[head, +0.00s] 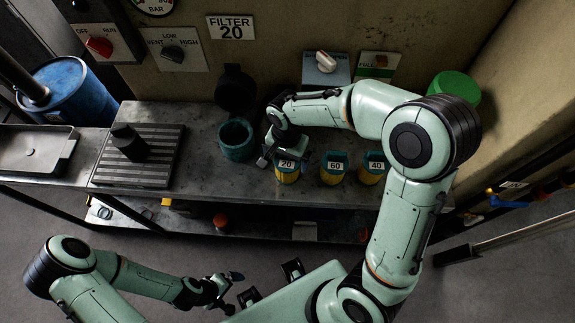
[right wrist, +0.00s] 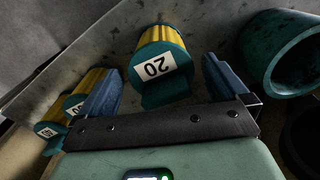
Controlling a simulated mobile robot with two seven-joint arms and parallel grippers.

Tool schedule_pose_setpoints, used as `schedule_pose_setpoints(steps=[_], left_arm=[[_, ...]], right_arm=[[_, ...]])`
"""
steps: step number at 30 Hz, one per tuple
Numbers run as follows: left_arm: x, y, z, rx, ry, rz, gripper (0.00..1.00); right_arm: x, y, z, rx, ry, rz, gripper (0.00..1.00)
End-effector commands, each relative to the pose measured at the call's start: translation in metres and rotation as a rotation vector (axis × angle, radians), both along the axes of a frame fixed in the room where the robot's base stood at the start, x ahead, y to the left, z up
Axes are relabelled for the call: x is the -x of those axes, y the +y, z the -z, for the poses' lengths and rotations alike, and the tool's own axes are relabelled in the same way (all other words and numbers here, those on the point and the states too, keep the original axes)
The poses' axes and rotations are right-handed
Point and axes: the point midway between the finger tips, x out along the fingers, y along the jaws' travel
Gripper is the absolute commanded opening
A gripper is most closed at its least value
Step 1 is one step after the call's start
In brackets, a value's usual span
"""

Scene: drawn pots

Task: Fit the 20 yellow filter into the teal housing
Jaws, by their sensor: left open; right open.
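The yellow filter labelled 20 (head: 287,174) stands on the bench with a teal cap; in the right wrist view it (right wrist: 160,60) lies between the two open fingers, with visible space on both sides. My right gripper (head: 270,158) is open at this filter; the wrist view also shows its fingers (right wrist: 163,63). The teal housing (head: 237,148) stands open on the bench, left of the filter; it also shows at the right of the wrist view (right wrist: 271,62). A dark round lid (head: 235,90) is behind it. My left gripper (head: 226,290) is open and empty, low in front of the bench.
Filters labelled 60 (head: 333,172) and 40 (head: 372,172) stand right of the 20 filter. A dark ribbed mat (head: 165,165) with a black object (head: 130,143) and a metal tray (head: 30,150) are at left. A green round object (head: 455,86) is at back right.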

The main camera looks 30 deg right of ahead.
Motion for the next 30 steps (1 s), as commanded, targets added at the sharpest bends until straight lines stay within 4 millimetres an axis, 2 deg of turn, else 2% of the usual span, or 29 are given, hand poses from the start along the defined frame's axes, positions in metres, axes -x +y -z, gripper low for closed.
schedule_pose_setpoints(steps=[3,9,16,25,30], left_arm=[[0.000,0.000,0.001,0.000,0.000,0.000,1.00],[0.000,0.000,0.000,0.000,0.000,0.000,1.00],[0.000,0.000,0.000,0.000,0.000,0.000,1.00],[0.000,0.000,0.000,0.000,0.000,0.000,1.00],[-0.001,0.000,-0.002,0.000,-0.001,0.000,1.00]], right_arm=[[0.000,0.000,0.007,0.001,0.001,0.000,1.00],[0.000,0.000,0.007,-0.001,-0.001,0.000,1.00],[0.000,0.000,0.007,0.000,0.000,0.000,0.25],[0.000,0.000,0.004,0.000,-0.002,0.000,0.24],[-0.001,0.000,-0.010,-0.001,-0.004,0.000,0.24]])
